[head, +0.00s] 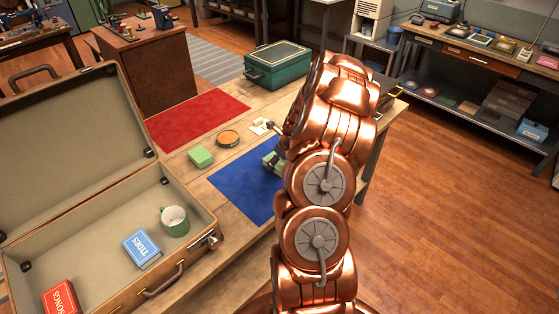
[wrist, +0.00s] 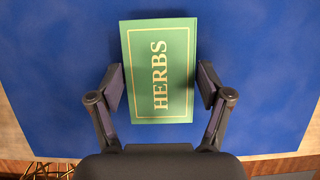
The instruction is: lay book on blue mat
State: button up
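The green book titled HERBS (wrist: 160,45) is between the two fingers of my gripper (wrist: 160,82), with a fingertip against each long side. In the head view the book (head: 271,157) shows small and partly hidden by my gripper (head: 275,162). The book is over the blue mat (head: 240,193), which fills most of the wrist view (wrist: 60,70) around it. I cannot tell whether the book touches the mat or is held just above it. My arm hides the mat's right part in the head view.
At front left, an open suitcase (head: 120,292) holds a blue book (head: 142,249), a red book (head: 61,298) and a green mug (head: 174,220).

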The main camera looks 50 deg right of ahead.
jog(key=shift+o, duration=1)
jog(key=shift+r, duration=0.15)
jog(key=b+v, duration=0.3)
jog(key=v, duration=0.9)
jog(key=shift+a, duration=0.15)
